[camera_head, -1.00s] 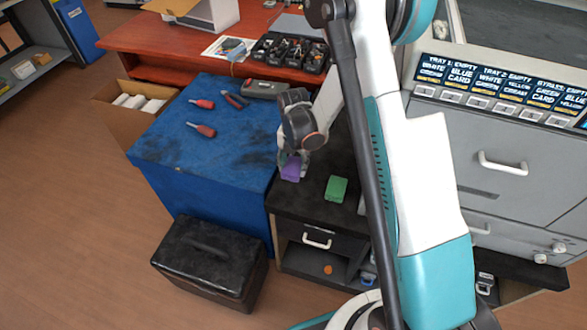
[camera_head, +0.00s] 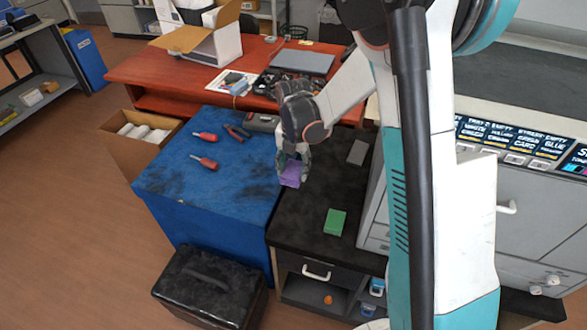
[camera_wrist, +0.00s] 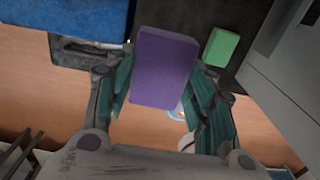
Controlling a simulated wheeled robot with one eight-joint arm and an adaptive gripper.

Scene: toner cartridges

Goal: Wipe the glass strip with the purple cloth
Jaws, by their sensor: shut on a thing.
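The purple cloth (camera_head: 290,178) looks like a folded, flat block. My gripper (camera_head: 292,170) is shut on it, over the left side of the black cabinet top near the blue cabinet. In the wrist view the cloth (camera_wrist: 166,65) sits between the two fingers of my gripper (camera_wrist: 165,92) and sticks out beyond them. I cannot tell from the head view how high it is above the surface. I cannot pick out the glass strip for sure; part of the grey copier (camera_head: 470,195) on the right is hidden behind my arm.
A green block (camera_head: 335,222) and a grey block (camera_head: 357,152) lie on the black cabinet top (camera_head: 305,235). The blue cabinet (camera_head: 225,165) to the left carries red-handled tools (camera_head: 205,162). A black case (camera_head: 210,285) stands on the floor in front.

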